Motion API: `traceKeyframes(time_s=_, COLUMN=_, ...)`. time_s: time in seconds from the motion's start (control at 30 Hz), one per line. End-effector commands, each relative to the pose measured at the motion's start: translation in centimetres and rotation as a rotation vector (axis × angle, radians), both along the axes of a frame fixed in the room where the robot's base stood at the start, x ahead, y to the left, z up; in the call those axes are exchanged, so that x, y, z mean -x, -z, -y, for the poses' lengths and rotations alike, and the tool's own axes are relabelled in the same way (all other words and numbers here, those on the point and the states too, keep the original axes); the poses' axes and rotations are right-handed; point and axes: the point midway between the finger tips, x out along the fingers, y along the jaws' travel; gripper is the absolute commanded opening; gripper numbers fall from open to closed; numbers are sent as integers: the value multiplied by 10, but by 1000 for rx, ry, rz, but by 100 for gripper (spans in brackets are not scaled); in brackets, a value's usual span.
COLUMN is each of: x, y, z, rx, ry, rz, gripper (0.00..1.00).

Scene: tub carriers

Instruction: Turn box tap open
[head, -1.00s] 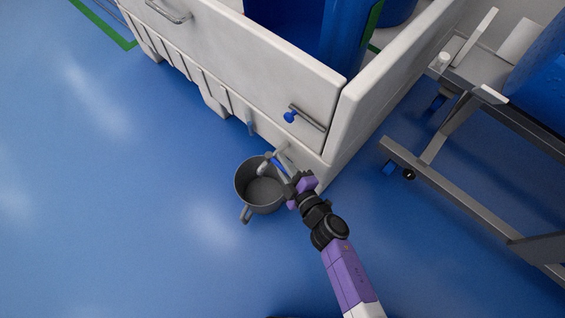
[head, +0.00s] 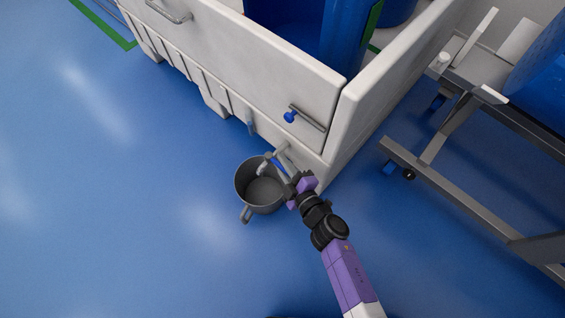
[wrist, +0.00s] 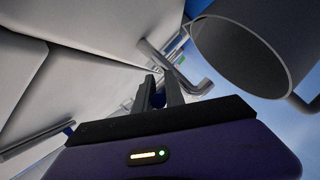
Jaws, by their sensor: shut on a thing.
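The box tap (head: 264,167) is a grey pipe tap low on the front wall of the big white box (head: 240,75), near its right corner. Its spout points down over a grey pot, and a small blue lever (head: 276,162) shows on it. My gripper (head: 285,176) is at the lever, right of the pot. In the wrist view the tap's bent pipe (wrist: 196,86) runs just right of my fingers. The fingers (wrist: 160,95) are closed on the dark blue lever between them, which is mostly hidden. No water stream can be made out.
The grey pot (head: 255,205) stands on the blue floor under the spout, close to my gripper; it also shows in the wrist view (wrist: 235,60). A metal wheeled frame (head: 440,175) stands at right. Floor at left is clear.

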Motion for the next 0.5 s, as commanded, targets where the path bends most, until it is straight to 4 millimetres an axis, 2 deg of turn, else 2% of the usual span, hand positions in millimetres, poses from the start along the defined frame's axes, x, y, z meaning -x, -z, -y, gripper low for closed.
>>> traceKeyframes(time_s=0.5, x=-2, y=-1, z=2, rx=4, ry=-16, rz=-1, gripper=0)
